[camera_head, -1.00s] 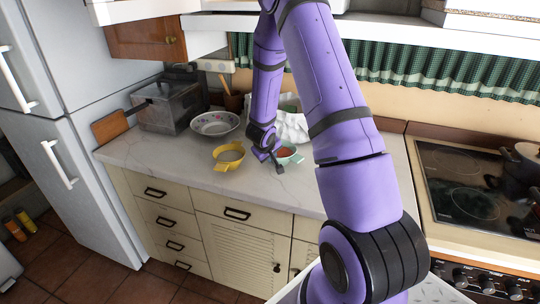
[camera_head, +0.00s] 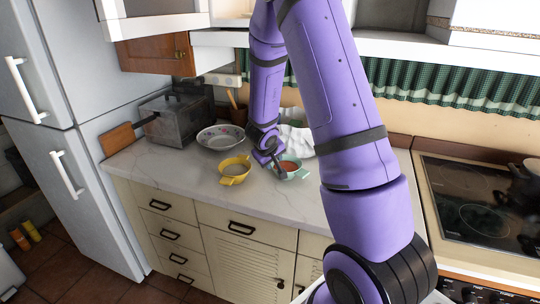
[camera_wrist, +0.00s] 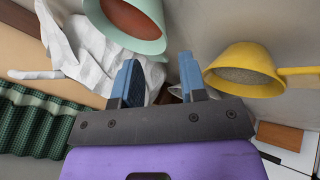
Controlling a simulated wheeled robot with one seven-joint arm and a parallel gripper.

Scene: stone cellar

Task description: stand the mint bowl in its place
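The mint bowl (camera_head: 295,174) stands upright on the marble counter and has a reddish-brown inside. In the wrist view the mint bowl (camera_wrist: 151,45) is at the top, cut off by the picture's edge. My gripper (camera_head: 278,170) is low over the counter, just left of the mint bowl. In the wrist view my gripper's two blue fingers (camera_wrist: 160,75) are apart with nothing held between them. The mint bowl lies beyond the fingertips; I cannot tell whether they touch it. No marked place for the bowl can be made out.
A yellow bowl (camera_head: 234,179) with a handle stands close on the left, also in the wrist view (camera_wrist: 243,55). A patterned bowl (camera_head: 221,146) and a metal box (camera_head: 172,122) stand behind it. Crumpled white cloth (camera_head: 298,141) lies behind the mint bowl. The counter's front is clear.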

